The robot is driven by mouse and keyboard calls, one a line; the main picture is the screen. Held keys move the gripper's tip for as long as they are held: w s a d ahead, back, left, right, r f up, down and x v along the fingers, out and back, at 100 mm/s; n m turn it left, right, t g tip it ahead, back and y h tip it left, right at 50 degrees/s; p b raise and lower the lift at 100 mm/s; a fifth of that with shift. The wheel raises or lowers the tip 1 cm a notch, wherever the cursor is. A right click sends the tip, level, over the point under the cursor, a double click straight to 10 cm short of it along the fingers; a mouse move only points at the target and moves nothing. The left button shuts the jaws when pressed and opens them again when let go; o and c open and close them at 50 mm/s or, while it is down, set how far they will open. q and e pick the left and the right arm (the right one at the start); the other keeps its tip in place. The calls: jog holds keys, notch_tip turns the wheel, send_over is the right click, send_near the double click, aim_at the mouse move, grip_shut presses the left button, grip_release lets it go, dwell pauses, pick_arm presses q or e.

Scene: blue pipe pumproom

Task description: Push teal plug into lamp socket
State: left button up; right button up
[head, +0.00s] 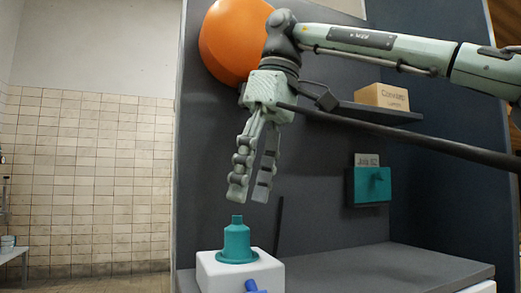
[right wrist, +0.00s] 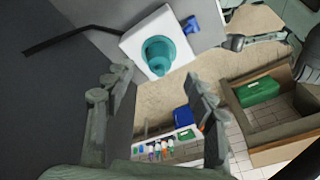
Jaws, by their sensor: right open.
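A teal plug-shaped piece (head: 237,240) with a wide flange and narrow top stands upright on a white block (head: 212,271). It also shows in the right wrist view (right wrist: 159,52), beyond the fingertips. A blue lever-like part (head: 252,286) is on the block's front. My right gripper (head: 252,192) is open and empty, pointing down above the teal piece and slightly to its right, apart from it. Its fingers frame the lower middle of the wrist view (right wrist: 160,80). I cannot make out a separate lamp socket. A grey-green part of mine (right wrist: 250,40), perhaps the left gripper, shows at the wrist view's upper right.
A teal wall box (head: 368,186) with a card is on the dark panel. A shelf (head: 350,112) holds a cardboard box (head: 381,96). A large orange ball (head: 228,40) is behind my arm. A thin dark rod (head: 278,225) rises beside the block. The grey bench (head: 400,268) right of it is clear.

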jog(key=v, duration=0.6)
jog(key=shift+r, duration=0.25)
jog(key=shift+d, duration=0.1)
